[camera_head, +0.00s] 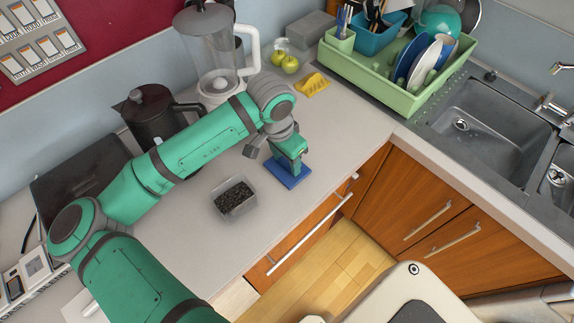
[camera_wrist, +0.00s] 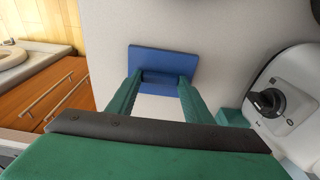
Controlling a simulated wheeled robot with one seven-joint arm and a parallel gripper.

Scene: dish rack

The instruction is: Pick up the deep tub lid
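A blue rectangular lid (camera_head: 285,178), which I take to be the deep tub lid, lies on the counter near its front edge. In the wrist view the lid (camera_wrist: 163,57) lies flat, with a darker raised grip on it. My gripper (camera_head: 291,163) points down over the lid. In the wrist view its two green fingers (camera_wrist: 162,84) are apart, one at each end of the raised grip. I cannot tell whether they press on it. In the head view the gripper hides part of the lid.
A clear tub (camera_head: 235,199) of dark bits stands left of the lid. A coffee pot (camera_head: 155,117) and a blender (camera_head: 215,65) stand behind my arm. A yellow object (camera_head: 312,85) and a green dish rack (camera_head: 397,97) lie beyond. Counter around the lid is free.

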